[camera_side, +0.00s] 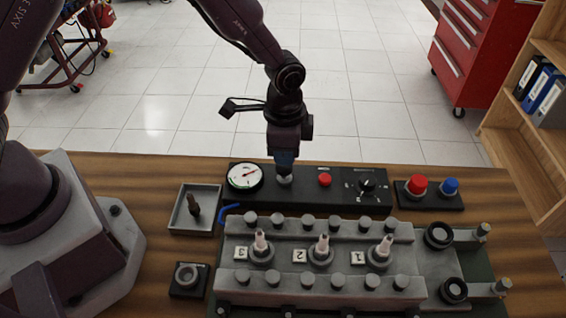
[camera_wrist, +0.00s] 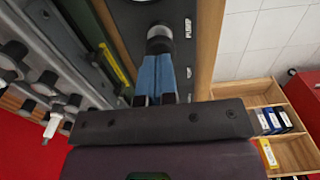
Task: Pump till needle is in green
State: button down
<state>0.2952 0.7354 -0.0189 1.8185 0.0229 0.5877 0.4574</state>
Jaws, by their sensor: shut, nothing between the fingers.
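The gauge (camera_side: 245,177) is a round white dial at the left end of the black control panel (camera_side: 316,203). Its thin red needle slants across the face toward the upper right; the green zone is too small to place surely. Just right of the gauge is the round metal pump knob (camera_side: 284,181), also in the wrist view (camera_wrist: 160,42). My gripper (camera_side: 284,167) points down right over the knob, its blue fingers shut with nothing between them. In the wrist view the fingertips (camera_wrist: 158,60) are at the knob, seeming to touch it.
The panel also bears a red button (camera_side: 324,180) and a black dial (camera_side: 367,185). A box with red (camera_side: 418,185) and blue (camera_side: 450,186) buttons stands right. The engine block (camera_side: 320,285) with numbered plugs fills the front. A grey tray (camera_side: 194,228) lies left.

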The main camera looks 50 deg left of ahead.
jog(key=shift+f, duration=1.4)
jog(key=shift+r, duration=2)
jog(key=shift+f, duration=0.2)
jog(key=shift+f, duration=1.75)
jog(key=shift+r, duration=1.95)
jog(key=shift+f, duration=0.1)
